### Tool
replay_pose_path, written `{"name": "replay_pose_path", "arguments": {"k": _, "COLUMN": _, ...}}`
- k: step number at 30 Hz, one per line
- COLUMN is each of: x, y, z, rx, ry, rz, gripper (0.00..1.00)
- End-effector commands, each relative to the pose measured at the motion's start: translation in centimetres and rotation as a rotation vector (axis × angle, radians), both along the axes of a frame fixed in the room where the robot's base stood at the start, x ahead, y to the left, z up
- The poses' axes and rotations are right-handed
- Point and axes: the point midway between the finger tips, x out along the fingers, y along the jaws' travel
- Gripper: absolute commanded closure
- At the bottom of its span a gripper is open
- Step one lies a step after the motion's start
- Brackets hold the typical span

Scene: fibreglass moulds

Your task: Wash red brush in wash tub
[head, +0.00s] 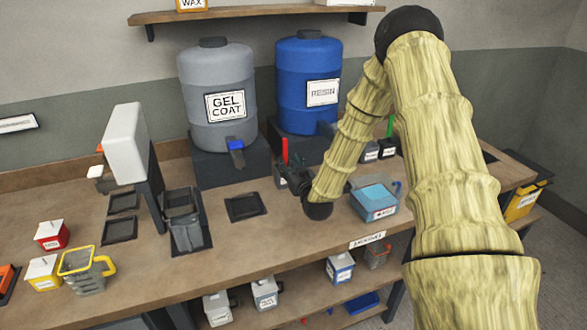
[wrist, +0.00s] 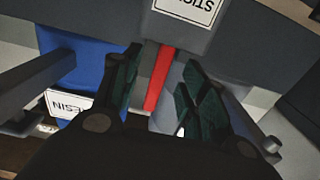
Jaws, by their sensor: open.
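The red brush (head: 285,151) stands upright at the back of the bench, its lower part hidden by a small holder and my gripper. My gripper (head: 285,172) is right beside it. In the wrist view, the red handle (wrist: 158,82) shows between the two open fingers (wrist: 160,62). Whether either finger touches it, I cannot tell.
A green-handled brush (head: 390,127) stands behind the tub. The grey gel coat drum (head: 218,75) and blue resin drum (head: 307,65) stand on dark blocks at the back. A yellow-rimmed jug (head: 88,275) and a dark bin (head: 186,225) are to the left.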

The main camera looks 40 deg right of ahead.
Motion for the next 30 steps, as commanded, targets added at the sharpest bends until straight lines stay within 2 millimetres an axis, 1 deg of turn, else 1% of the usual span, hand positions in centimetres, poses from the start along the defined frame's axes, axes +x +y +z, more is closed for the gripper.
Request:
{"name": "replay_pose_path", "arguments": {"k": 1, "x": 0.8, "y": -0.2, "z": 0.2, "rx": -0.001, "ry": -0.001, "rz": 0.001, "gripper": 0.57}}
{"name": "replay_pose_path", "arguments": {"k": 3, "x": 1.8, "y": -0.3, "z": 0.2, "rx": 0.0, "ry": -0.002, "rz": 0.001, "gripper": 0.57}}
{"name": "replay_pose_path", "arguments": {"k": 6, "x": 2.9, "y": -0.5, "z": 0.2, "rx": -0.001, "ry": -0.001, "rz": 0.002, "gripper": 0.57}}
{"name": "replay_pose_path", "arguments": {"k": 10, "x": 4.0, "y": -0.7, "z": 0.1, "rx": 0.0, "ry": 0.0, "rz": 0.003, "gripper": 0.57}}
{"name": "replay_pose_path", "arguments": {"k": 15, "x": 4.6, "y": -0.8, "z": 0.0, "rx": 0.0, "ry": 0.0, "rz": 0.003, "gripper": 0.57}}
{"name": "replay_pose_path", "arguments": {"k": 23, "x": 4.7, "y": -0.8, "z": 0.0, "rx": 0.0, "ry": 0.0, "rz": 0.003, "gripper": 0.57}}
{"name": "replay_pose_path", "arguments": {"k": 24, "x": 4.7, "y": -0.8, "z": 0.0, "rx": 0.0, "ry": 0.0, "rz": 0.003, "gripper": 0.64}}
{"name": "replay_pose_path", "arguments": {"k": 30, "x": 4.7, "y": -0.8, "z": 0.0, "rx": 0.0, "ry": 0.0, "rz": 0.003, "gripper": 1.0}}
